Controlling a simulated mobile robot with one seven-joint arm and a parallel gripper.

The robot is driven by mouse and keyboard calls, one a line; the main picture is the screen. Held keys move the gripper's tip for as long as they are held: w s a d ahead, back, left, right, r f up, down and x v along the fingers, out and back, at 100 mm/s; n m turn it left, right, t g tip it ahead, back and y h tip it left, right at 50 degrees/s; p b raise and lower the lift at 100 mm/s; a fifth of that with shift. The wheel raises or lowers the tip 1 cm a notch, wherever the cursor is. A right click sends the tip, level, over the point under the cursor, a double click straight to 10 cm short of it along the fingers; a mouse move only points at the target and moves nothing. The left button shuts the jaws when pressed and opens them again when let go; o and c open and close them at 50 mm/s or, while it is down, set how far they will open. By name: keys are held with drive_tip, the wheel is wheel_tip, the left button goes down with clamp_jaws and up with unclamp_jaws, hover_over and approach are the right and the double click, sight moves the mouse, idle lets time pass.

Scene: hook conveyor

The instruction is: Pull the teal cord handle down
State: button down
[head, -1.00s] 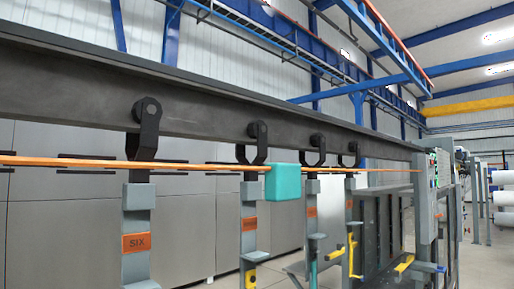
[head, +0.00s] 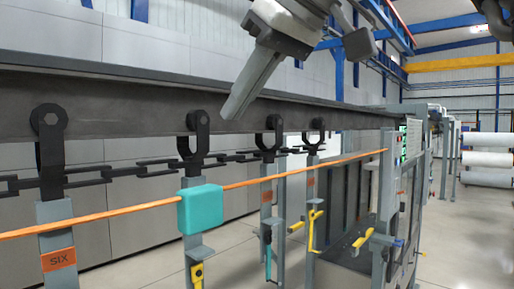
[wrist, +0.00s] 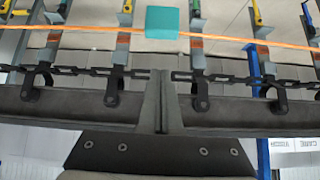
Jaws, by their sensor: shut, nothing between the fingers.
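The teal cord handle (head: 200,209) is a block on a taut orange cord (head: 106,219) that runs in front of the conveyor. It also shows in the wrist view (wrist: 162,22), at the top middle. My gripper (head: 230,112) is at the top middle of the head view, pointing down and left, above the handle and apart from it. In the wrist view the fingers (wrist: 161,78) are together with nothing between them, and the handle is beyond their tips. No part of the handle is hidden.
A dark overhead rail (head: 95,97) carries black hooks and a chain (head: 140,167) behind the cord. Grey hangers with orange labels (head: 58,259) hang from the hooks. A grey post with a panel (head: 410,150) stands at the right. Open floor shows at lower right.

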drive_tip(key=r, duration=0.1)
hover_over(206, 204)
wheel_tip(206, 204, down, 7)
drive_tip(key=shift+r, duration=0.1)
wheel_tip(206, 204, down, 2)
drive_tip(key=shift+b, duration=0.4)
drive_tip(key=shift+f, duration=0.9)
drive_tip(key=shift+f, duration=0.1)
wheel_tip(206, 204, down, 5)
drive_tip(key=b, duration=0.4)
drive_tip(key=shift+f+b, duration=0.1)
drive_tip(key=shift+b, duration=0.25)
